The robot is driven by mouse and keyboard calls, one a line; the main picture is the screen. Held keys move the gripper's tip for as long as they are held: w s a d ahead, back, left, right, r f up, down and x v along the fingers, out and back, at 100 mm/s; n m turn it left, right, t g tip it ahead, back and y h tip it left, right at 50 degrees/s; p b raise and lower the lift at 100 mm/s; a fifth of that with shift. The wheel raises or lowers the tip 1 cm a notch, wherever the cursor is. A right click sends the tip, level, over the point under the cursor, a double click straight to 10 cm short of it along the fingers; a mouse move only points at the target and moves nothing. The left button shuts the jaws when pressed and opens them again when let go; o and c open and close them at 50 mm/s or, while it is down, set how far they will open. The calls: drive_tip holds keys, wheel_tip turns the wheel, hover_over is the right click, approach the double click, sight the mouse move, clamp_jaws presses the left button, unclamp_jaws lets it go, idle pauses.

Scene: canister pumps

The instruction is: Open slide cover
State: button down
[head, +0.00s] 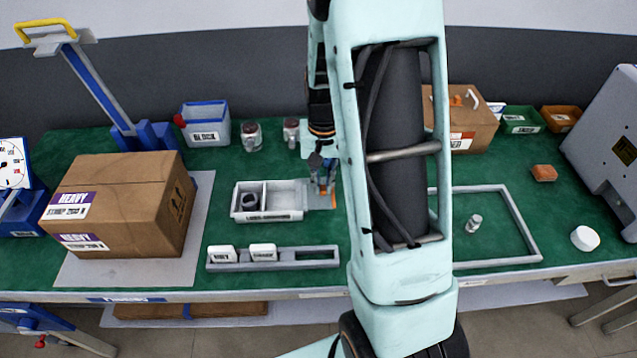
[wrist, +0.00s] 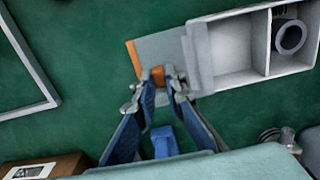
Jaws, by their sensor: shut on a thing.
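A pale grey box (head: 268,215) with two compartments stands on the green table. It also shows in the wrist view (wrist: 258,72). A dark ring-shaped part (wrist: 290,37) sits in one compartment; the other compartment looks open and empty. The flat grey slide cover (wrist: 160,48) sticks out past the box's end, on the right in the head view (head: 317,197), with an orange strip along its outer edge. My gripper (wrist: 160,80) is shut on the cover's small orange tab (wrist: 158,73). In the head view my gripper (head: 325,185) is partly hidden by my arm.
A grey rack (head: 310,263) with two white labelled blocks lies in front of the box. A grey frame (head: 515,225) lies to the right around a small metal canister (head: 474,224). Two jars (head: 251,135) stand behind. A large cardboard box (head: 120,205) is at left.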

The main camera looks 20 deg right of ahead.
sight(322, 188)
drive_tip(key=c, duration=2)
unclamp_jaws()
drive_tip(key=shift+o, duration=0.2)
drive_tip(key=shift+r, duration=0.1)
wheel_tip(322, 188, up, 12)
